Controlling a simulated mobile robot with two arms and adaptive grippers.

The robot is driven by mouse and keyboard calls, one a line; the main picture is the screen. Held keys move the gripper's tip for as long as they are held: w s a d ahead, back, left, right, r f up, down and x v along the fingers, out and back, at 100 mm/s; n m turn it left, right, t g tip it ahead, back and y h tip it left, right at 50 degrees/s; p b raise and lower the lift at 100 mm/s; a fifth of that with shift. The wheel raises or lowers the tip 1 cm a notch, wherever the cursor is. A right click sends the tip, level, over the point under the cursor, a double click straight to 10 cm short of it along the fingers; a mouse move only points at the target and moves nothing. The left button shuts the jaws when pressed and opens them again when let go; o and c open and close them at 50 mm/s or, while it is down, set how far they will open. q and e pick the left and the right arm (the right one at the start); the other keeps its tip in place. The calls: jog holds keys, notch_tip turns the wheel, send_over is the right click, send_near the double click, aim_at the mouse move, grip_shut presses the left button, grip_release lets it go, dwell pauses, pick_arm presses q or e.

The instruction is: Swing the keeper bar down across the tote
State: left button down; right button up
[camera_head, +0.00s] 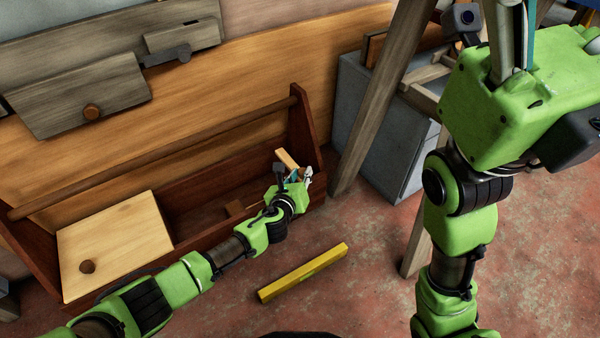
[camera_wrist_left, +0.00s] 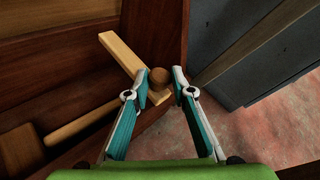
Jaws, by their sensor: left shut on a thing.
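The tote (camera_head: 165,149) is a long, dark red-brown wooden box with a round carrying rail along its top, at left and middle in the head view. The keeper bar (camera_head: 287,159) is a pale wooden bar at the tote's right end. It slants up to the upper left in the left wrist view (camera_wrist_left: 118,52), beside a round wooden knob (camera_wrist_left: 160,76). My left gripper (camera_head: 306,174) is shut around the knob; its white and teal fingers partly hide the bar. My right gripper (camera_head: 516,35) is raised at the upper right, its fingertips cut off by the frame.
A pale lid with a knob (camera_head: 120,235) covers the tote's left part. A wooden mallet (camera_wrist_left: 75,126) lies inside the tote. A yellow bar (camera_head: 303,272) lies on the floor in front. A grey cabinet (camera_head: 375,130) and slanted timber legs (camera_head: 385,95) stand right of the tote.

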pick_arm(q)
jog(key=shift+s+d+f, duration=0.15)
jog(key=shift+s+f, duration=0.25)
jog(key=shift+f, duration=0.4)
jog(key=c, duration=1.9)
grip_release()
jog(key=shift+o, duration=0.6)
jog(key=r+v, duration=0.1)
jog(key=v, duration=1)
jog(key=shift+r, duration=0.4)
